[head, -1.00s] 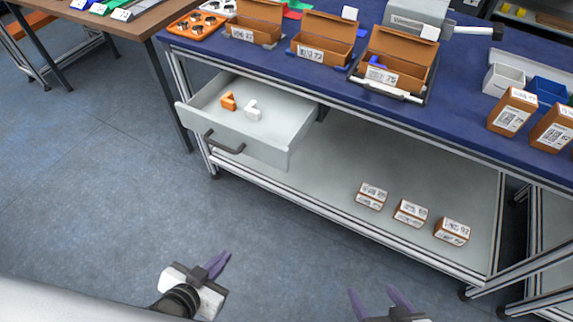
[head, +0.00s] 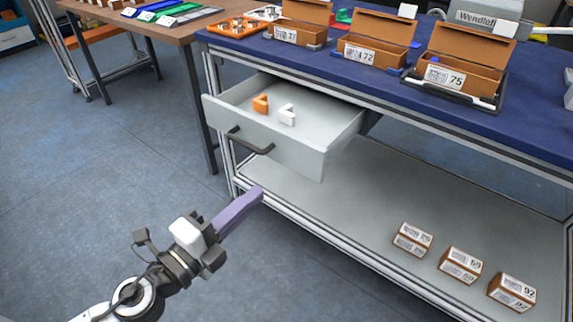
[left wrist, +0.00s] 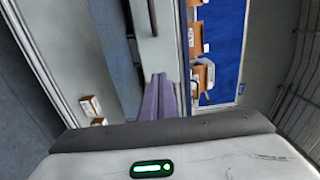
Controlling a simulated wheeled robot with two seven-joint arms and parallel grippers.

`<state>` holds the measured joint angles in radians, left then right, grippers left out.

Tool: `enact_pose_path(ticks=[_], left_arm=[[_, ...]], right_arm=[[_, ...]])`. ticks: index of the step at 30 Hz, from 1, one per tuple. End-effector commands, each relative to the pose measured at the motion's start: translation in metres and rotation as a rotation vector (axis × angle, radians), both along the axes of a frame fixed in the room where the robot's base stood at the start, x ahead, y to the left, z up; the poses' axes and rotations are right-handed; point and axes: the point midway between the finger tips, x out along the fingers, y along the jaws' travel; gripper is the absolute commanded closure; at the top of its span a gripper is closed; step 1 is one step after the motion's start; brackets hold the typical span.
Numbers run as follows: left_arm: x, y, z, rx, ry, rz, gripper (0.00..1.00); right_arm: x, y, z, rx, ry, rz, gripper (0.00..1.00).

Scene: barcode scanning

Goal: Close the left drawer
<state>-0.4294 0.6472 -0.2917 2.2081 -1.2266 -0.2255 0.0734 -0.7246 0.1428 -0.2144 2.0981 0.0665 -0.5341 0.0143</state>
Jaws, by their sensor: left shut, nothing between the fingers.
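The left drawer (head: 290,150) stands pulled out under the blue-topped workbench in the head view. It is grey with a dark bar handle (head: 250,141) on its front. An orange piece (head: 261,104) and a white piece (head: 287,114) lie inside it. My left gripper (head: 258,194) is shut and empty, below and in front of the drawer, apart from it in the head view. In the left wrist view its purple fingers (left wrist: 160,90) are together, pointing toward the grey drawer (left wrist: 158,50). My right gripper is out of view.
The workbench top (head: 380,80) holds several open brown boxes. Several small labelled boxes, one of them here (head: 461,264), stand on the lower shelf (head: 350,215). A brown table (head: 180,22) is at the back left. The floor before the drawer is clear.

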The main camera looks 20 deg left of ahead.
Motion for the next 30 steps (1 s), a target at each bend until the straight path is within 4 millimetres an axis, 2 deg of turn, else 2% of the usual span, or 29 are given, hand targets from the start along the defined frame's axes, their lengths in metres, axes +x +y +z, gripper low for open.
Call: enact_pose_path(ticks=[4,18,24,30], left_arm=[[0.024,-0.008,0.005,0.001,-0.004,0.000,1.00],[0.094,-0.034,0.002,0.000,-0.001,0.002,1.00],[0.107,-0.038,0.000,-0.002,0.002,0.002,1.00],[0.109,-0.039,-0.001,-0.001,0.003,0.001,1.00]], right_arm=[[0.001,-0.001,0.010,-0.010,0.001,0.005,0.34],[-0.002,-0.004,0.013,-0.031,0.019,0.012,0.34],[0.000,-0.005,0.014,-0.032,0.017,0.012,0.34],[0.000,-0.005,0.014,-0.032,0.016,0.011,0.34]])
